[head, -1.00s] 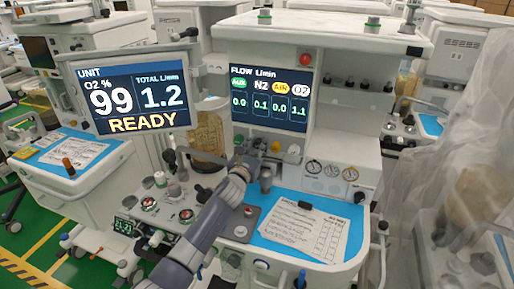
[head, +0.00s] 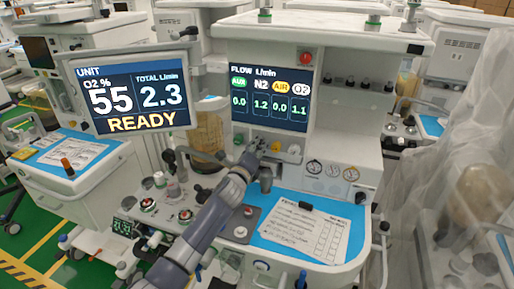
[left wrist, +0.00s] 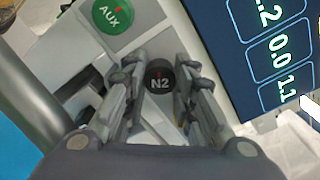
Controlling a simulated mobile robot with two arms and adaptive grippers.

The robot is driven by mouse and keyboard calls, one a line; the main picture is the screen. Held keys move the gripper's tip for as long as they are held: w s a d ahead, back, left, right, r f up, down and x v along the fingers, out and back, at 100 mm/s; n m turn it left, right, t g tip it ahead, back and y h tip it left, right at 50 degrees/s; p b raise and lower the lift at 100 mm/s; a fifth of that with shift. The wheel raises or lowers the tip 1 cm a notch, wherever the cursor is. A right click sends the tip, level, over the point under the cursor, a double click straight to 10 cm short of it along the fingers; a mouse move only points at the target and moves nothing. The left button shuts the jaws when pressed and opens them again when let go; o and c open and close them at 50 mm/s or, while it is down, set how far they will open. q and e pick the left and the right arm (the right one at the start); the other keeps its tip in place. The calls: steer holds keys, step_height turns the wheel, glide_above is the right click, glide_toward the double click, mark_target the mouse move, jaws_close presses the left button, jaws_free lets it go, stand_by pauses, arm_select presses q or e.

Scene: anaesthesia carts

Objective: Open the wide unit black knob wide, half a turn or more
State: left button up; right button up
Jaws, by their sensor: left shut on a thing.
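The black knob (left wrist: 160,82) is marked N2 and has a small red mark; it shows between my fingers in the left wrist view. My left gripper (head: 258,150) reaches the knob row under the flow screen and is shut on this knob, a finger on each side. In the head view the knob is hidden by the gripper. The flow screen (head: 268,97) reads N2 1.2, AUX 0.0, AIR 0.0 and O2 1.1. The unit screen (head: 134,96) reads O2 55 %, total 2.3, READY. My right gripper is not in view.
A green AUX knob (left wrist: 115,14) sits beside the black one. A yellow knob (head: 277,149) and a white knob (head: 293,151) are close to the right of my gripper. Below lies a blue worktop with a paper sheet (head: 304,229). A plastic-draped unit stands at right.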

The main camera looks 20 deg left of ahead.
arm_select(q)
steer(key=shift+f+n+p, duration=0.1)
steer(key=shift+n+p, duration=0.2)
steer(key=shift+n, duration=17)
steer(key=o, duration=0.8)
